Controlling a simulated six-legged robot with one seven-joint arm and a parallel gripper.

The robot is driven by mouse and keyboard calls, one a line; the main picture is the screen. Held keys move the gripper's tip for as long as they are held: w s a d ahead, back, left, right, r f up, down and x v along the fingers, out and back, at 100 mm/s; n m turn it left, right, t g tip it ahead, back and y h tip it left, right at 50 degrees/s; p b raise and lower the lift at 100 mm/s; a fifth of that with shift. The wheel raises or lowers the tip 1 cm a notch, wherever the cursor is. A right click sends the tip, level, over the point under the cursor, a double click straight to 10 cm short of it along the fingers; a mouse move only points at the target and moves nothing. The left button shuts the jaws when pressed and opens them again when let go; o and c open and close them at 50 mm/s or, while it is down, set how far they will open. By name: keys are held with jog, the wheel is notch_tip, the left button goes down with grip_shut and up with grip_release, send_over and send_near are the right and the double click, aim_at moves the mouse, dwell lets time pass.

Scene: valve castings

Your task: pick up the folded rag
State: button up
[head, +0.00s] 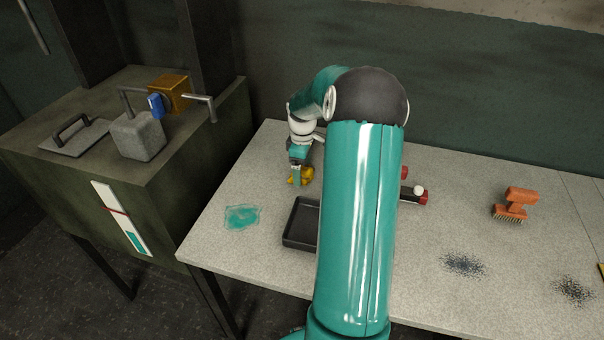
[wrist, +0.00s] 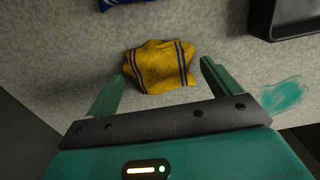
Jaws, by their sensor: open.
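The folded rag is yellow with dark blue stripes. In the wrist view the rag (wrist: 160,68) lies on the speckled grey table, between and just beyond the two green fingers of my gripper (wrist: 160,85). The fingers are spread wide and hold nothing. In the head view the rag (head: 307,175) shows as a small yellow patch beside my gripper (head: 297,177), partly hidden by it. I cannot tell the exact height of the fingertips above the table.
A black tray (head: 300,240) stands in front of the rag. A teal smear (head: 241,217) is left of the tray. An orange brush (head: 515,203) and dark specks (head: 464,264) lie to the right. A blue item (wrist: 118,3) is cut off at the wrist view's top. A cabinet (head: 170,190) stands left.

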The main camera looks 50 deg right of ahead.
jog(key=shift+f, duration=0.35)
jog(key=c, duration=1.1)
jog(key=shift+o, duration=0.2)
jog(key=shift+r, duration=0.1)
jog(key=shift+r, duration=0.5)
notch_tip(320, 180, up, 2)
jog(key=shift+r, duration=0.15)
jog(key=s+a+r, duration=0.1)
jog(key=a+r, duration=0.2)
jog(key=a, duration=0.1)
jog(key=s+a+r, duration=0.1)
jog(key=a+r, duration=0.2)
jog(key=a, duration=0.2)
jog(key=s+a+r, duration=0.1)
jog(key=a+r, duration=0.2)
jog(key=a, duration=0.1)
jog(key=shift+s+a+r, duration=0.3)
jog(key=shift+s, duration=0.05)
